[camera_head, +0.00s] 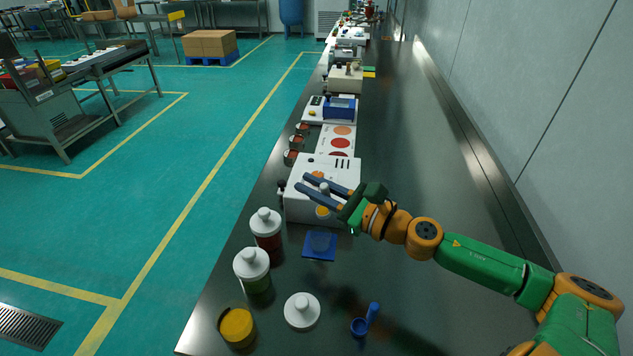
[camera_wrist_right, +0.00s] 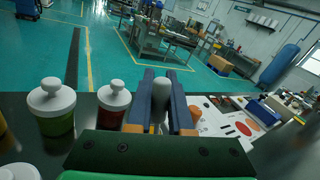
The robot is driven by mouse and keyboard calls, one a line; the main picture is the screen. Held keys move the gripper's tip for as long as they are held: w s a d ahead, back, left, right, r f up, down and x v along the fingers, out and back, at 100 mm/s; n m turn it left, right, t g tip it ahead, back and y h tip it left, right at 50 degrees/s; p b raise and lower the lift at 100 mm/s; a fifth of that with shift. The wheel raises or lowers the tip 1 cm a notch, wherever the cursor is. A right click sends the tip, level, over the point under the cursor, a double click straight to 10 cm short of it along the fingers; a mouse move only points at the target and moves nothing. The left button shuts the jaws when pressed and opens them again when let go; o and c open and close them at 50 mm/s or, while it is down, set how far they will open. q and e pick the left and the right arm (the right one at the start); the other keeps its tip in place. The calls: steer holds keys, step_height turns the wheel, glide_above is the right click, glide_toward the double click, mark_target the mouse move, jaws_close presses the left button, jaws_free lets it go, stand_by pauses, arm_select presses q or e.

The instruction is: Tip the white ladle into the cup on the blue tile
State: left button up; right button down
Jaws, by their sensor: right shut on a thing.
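My right gripper (camera_head: 302,181) is shut on the white ladle (camera_head: 324,188), whose pale handle stands upright between the fingers. The handle also shows in the right wrist view (camera_wrist_right: 159,100). An orange-yellow patch shows just below the lower finger in the head view, seemingly the ladle's filled bowl. The small clear cup (camera_head: 320,240) stands on the blue tile (camera_head: 311,255), below and in front of the gripper in the picture, apart from the ladle. My left gripper is not in view.
Lidded jars with red (camera_head: 266,229) and green (camera_head: 252,269) contents stand left of the tile. An open yellow jar (camera_head: 236,327), a loose white lid (camera_head: 302,311) and a blue ladle (camera_head: 367,321) lie nearer. A white box-shaped machine (camera_head: 305,207) stands behind the tile.

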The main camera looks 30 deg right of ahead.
steer(key=a+f+n, duration=0.1)
steer(key=f+n, duration=0.1)
steer(key=n, duration=0.1)
steer(key=s+a+f+n, duration=0.1)
steer(key=a+f+n, duration=0.1)
steer(key=n, duration=0.2)
steer(key=s+a+f+n, duration=0.1)
steer(key=f+n, duration=0.2)
steer(key=n, duration=0.1)
steer(key=shift+a+h, duration=0.25)
steer(key=shift+h, duration=0.15)
steer(key=shift+a+f+n, duration=0.15)
steer(key=shift+f+n, duration=0.3)
steer(key=shift+n, duration=0.35)
